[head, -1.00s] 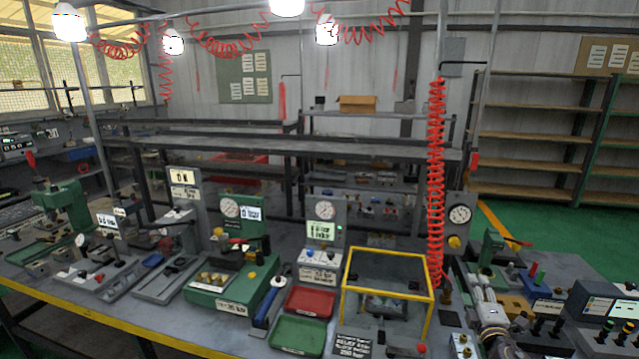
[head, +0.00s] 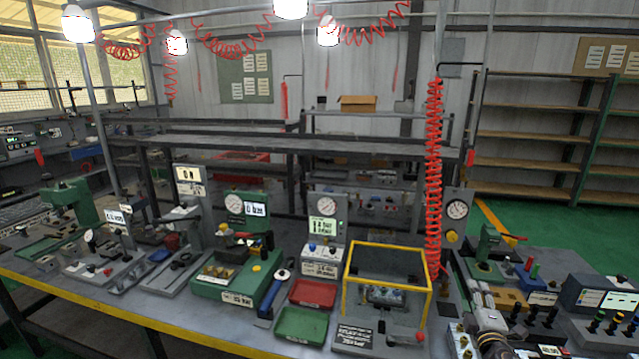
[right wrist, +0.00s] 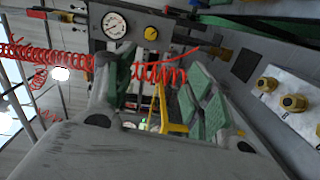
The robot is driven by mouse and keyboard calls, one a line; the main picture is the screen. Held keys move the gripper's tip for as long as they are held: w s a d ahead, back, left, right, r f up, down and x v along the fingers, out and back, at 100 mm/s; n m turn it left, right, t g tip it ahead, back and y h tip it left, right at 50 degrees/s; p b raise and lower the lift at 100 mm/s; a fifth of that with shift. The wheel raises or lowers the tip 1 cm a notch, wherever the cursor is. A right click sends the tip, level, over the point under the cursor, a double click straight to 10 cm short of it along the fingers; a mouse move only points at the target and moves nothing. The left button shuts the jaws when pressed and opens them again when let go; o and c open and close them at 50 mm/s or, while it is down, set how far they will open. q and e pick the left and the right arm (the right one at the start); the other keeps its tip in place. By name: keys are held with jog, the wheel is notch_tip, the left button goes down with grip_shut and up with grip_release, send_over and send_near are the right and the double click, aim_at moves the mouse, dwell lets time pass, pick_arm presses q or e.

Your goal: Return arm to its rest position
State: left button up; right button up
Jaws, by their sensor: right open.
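My right arm comes up from the bottom edge in the head view, right of the yellow-framed guard. Its gripper (head: 490,345) is low in the picture, over the front of the bench beside a plate with brass fittings. In the right wrist view the gripper (right wrist: 160,92) shows two fingers with green pads, spread apart with nothing between them. It is open and empty. My left gripper is not in view.
The yellow-framed guard (head: 345,285) stands over a valve block (head: 385,296). Red (head: 313,293) and green (head: 301,326) trays lie left of it. A red coiled hose (head: 433,170) hangs behind my right arm. Brass fittings (right wrist: 293,102) are close in the right wrist view.

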jog(key=s+a+f+m+g, duration=0.4)
jog(key=s+a+f, duration=0.1)
jog(key=s+f, duration=0.15)
jog(key=s+a+f+m+g, duration=0.4)
jog(key=s+f+m, duration=0.1)
jog(key=s, duration=0.3)
jog(key=s+a+f+m+g+y, duration=0.25)
jog(key=s+a+g+y, duration=0.25)
jog(key=s+a, duration=0.9)
jog(key=s+d+f+g, duration=0.1)
jog(key=s+f, duration=0.1)
jog(key=f, duration=1.4)
jog(key=s+d+f+g, duration=0.1)
jog(key=s+f, duration=0.1)
jog(key=f, duration=1.5)
jog(key=s+d+f, duration=0.2)
jog(key=s+f, duration=0.8)
jog(key=s, duration=0.1)
jog(key=s+d+f+g, duration=0.1)
jog(key=s+d+f, duration=0.1)
jog(key=s+f, duration=0.8)
jog(key=shift+s+d, duration=0.2)
jog(key=shift+s, duration=0.7)
